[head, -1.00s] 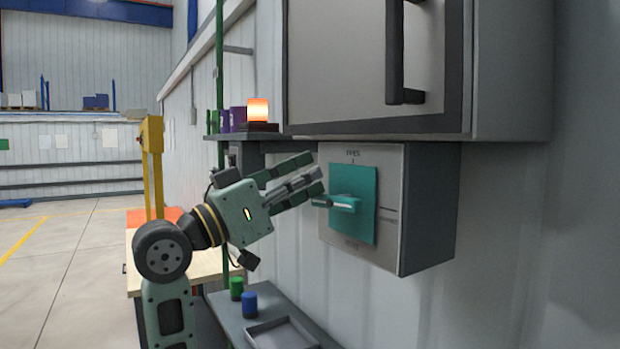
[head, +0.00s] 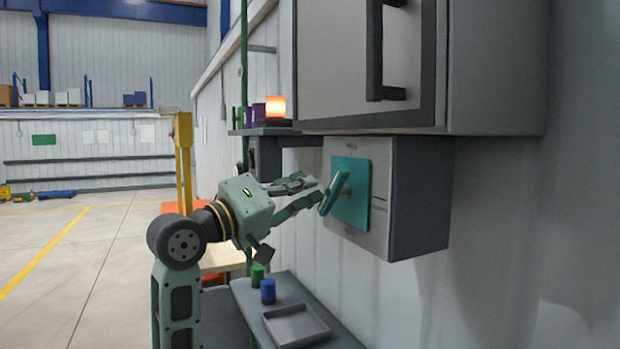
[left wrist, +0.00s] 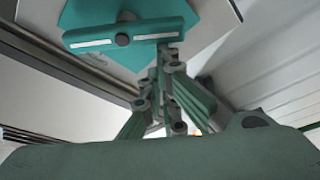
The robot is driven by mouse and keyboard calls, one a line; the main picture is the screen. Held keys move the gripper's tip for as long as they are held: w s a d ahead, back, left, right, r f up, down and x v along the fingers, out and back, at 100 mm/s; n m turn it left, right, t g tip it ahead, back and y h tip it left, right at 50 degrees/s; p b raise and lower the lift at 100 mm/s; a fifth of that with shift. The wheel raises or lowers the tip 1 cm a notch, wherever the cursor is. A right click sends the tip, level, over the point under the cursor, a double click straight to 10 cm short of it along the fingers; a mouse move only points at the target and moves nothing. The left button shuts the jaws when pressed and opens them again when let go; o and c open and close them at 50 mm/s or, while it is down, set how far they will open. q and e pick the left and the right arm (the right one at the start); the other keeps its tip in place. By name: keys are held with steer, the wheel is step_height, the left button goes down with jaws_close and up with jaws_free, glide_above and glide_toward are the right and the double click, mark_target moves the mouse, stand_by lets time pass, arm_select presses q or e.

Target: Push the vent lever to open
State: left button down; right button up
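The vent lever (head: 333,194) is a teal bar on a teal square plate (head: 356,209) on the front of a grey box (head: 419,197). In the head view it stands slanted, its upper end to the right. In the left wrist view the lever (left wrist: 92,38) shows pale stripes and a dark round pivot. My left gripper (head: 319,190) is at the lever's left side in the head view. Its fingertips (left wrist: 166,58) come together near the bar's right end in the wrist view; touching or just apart is unclear. The fingers look shut with nothing between them. My right gripper is not in view.
A large cabinet with a black handle (head: 375,50) hangs directly above the box. Below is a grey shelf with a tray (head: 296,325), a green can (head: 257,275) and a blue can (head: 268,291). A lit orange lamp (head: 275,107) stands on a ledge behind. Open floor lies left.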

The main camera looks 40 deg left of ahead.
arm_select(q)
steer(key=shift+s+d+f+n+y+b, duration=0.15)
steer(key=shift+d+f+n+b, duration=0.1)
steer(key=shift+f+n, duration=0.55)
steer(key=shift+s+d+f+n+y+b, duration=0.2)
steer(key=shift+f+n, duration=0.3)
steer(key=shift+f, duration=0.5)
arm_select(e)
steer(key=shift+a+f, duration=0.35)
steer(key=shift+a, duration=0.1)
arm_select(q)
steer(key=shift+w, duration=0.15)
